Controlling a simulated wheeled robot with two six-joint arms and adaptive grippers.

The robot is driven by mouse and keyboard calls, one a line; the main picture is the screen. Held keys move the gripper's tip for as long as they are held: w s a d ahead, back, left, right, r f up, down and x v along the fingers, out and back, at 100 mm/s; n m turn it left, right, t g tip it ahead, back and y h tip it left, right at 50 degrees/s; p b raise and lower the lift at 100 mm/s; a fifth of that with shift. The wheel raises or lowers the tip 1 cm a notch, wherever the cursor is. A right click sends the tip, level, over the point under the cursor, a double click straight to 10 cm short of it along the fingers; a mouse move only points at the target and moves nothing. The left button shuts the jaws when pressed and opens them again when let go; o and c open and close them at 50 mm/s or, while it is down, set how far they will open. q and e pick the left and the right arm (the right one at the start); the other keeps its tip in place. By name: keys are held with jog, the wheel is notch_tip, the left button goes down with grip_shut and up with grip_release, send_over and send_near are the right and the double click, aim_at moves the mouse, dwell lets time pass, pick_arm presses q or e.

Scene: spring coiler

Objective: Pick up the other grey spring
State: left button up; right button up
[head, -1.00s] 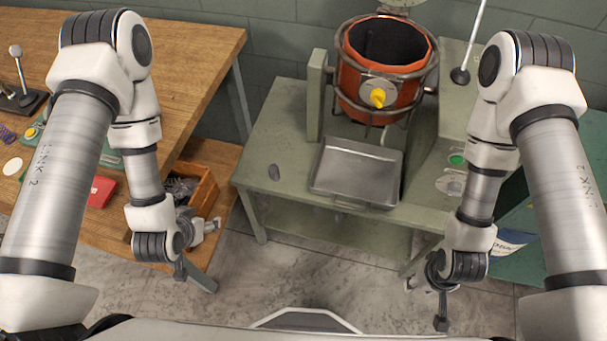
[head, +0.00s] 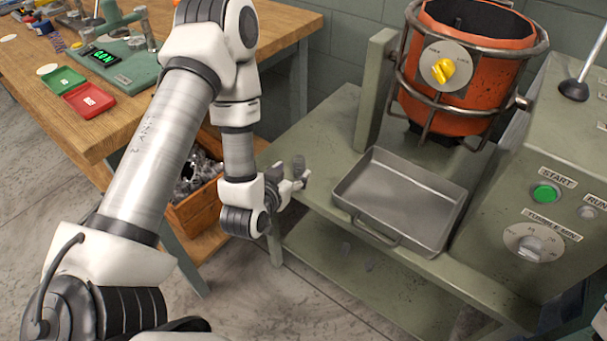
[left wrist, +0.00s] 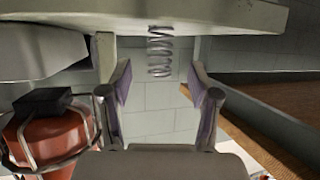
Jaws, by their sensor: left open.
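A grey coil spring (head: 299,164) stands upright near the left end of the green bench top. In the left wrist view, which looks upside down, the spring (left wrist: 160,52) shows its coils against the bench top, ahead of and between the fingers. My left gripper (head: 299,183) is open and empty, close to the spring at the bench's left edge. Its two fingers with purple pads are spread apart in the left wrist view (left wrist: 160,84), and neither touches the spring.
A grey metal tray (head: 354,184) lies on the bench right of the spring. An orange drum (head: 488,62) in a cage stands behind it, with a control box (head: 505,225) at right. A wooden crate (head: 193,208) sits left of the bench. A wooden table (head: 285,32) is at left.

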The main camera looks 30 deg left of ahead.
aim_at(296, 167)
pick_arm(q)
jog(key=x, duration=0.5)
jog(key=shift+r, duration=0.1)
grip_shut()
jog(key=shift+r, duration=0.15)
